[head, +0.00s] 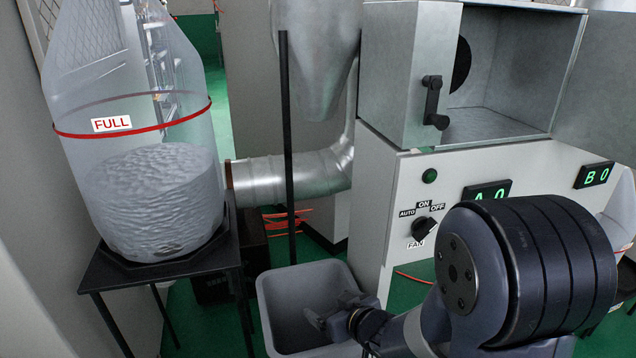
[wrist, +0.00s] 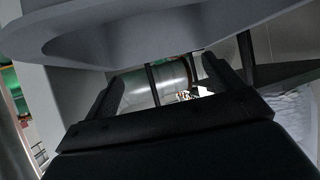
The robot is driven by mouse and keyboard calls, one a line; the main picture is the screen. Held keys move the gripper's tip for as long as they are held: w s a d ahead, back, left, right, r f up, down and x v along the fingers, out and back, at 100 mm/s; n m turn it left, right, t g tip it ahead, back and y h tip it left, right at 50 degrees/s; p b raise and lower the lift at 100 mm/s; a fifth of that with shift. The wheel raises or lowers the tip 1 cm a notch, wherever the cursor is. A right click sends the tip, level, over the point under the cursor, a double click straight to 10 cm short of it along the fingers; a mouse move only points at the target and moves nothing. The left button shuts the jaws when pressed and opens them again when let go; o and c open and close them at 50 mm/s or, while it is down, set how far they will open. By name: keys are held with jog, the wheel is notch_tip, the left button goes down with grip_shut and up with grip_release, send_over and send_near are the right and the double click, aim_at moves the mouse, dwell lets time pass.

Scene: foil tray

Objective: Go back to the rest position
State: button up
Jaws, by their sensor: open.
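My gripper (head: 328,318) is low at the bottom centre of the head view, in front of or over the grey bin (head: 268,308); I cannot tell how deep it is. In the wrist view my gripper (wrist: 158,76) shows two dark fingers spread apart, with nothing between them. A grey rim, seemingly the bin (wrist: 130,45), crosses the top of that view close to the fingers. My arm's large dark joint covers the lower right of the head view. No foil tray shows.
A clear bag marked FULL (head: 150,200) stands on a black stand (head: 215,262) at left. A metal duct (head: 290,178) and black pole (head: 287,130) are behind the bin. A cabinet with a fan knob (head: 425,228) and open metal chamber (head: 500,118) stands at right.

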jog(key=b+x, duration=0.2)
jog(key=x, duration=0.4)
jog(key=shift+s+d+r+p, duration=0.1)
jog(key=shift+s+r+p, duration=0.05)
jog(key=shift+r+p, duration=1.25)
jog(key=shift+s+d+r+p, duration=0.1)
jog(key=shift+s+r+p, duration=0.05)
jog(key=shift+r+p, duration=1.25)
